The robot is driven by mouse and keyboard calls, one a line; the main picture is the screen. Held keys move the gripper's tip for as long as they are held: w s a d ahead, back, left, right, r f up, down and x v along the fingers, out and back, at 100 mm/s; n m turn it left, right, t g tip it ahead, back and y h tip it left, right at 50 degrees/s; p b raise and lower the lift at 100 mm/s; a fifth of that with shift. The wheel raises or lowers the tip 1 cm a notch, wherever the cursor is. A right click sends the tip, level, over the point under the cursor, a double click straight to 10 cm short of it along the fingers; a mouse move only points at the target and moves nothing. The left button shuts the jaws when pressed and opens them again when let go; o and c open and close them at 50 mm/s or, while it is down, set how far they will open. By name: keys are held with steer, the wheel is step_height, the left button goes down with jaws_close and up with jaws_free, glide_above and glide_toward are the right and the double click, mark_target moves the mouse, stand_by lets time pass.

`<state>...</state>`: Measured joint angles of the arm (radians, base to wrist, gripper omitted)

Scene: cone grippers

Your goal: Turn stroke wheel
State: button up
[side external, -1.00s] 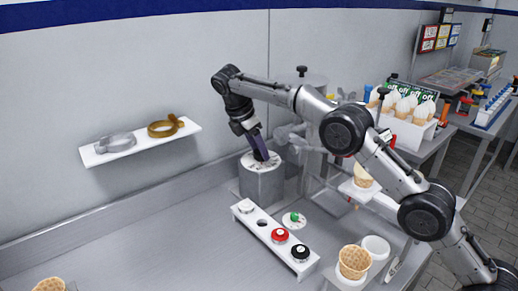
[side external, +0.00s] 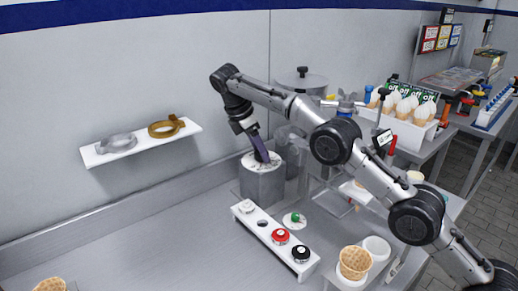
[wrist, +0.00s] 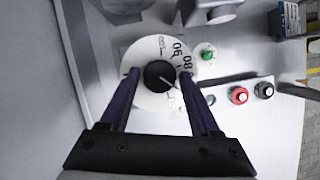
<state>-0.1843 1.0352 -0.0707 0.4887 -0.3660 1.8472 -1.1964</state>
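The stroke wheel (wrist: 146,98) is a white disc with printed numbers and a black centre knob (wrist: 158,74) with a pale and red pointer line. In the side external view the wheel (side external: 250,163) lies on top of a grey metal block (side external: 262,186). My gripper (wrist: 159,73) points down at the wheel, with its dark purple fingers on either side of the knob. In the wrist view a gap shows between each fingertip and the knob. In the side external view my gripper (side external: 263,160) is at the wheel's top; whether the fingertips touch the disc is unclear.
A white strip (side external: 262,236) with white, red and black knobs stands in front of the block, with a green button (side external: 295,218) beside it. A waffle cone (side external: 355,262) stands at front right. A wall shelf (side external: 140,143) holds two rings. The counter at left is mostly clear.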

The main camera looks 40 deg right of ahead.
steer(key=shift+o, duration=1)
steer(key=shift+n, duration=0.3)
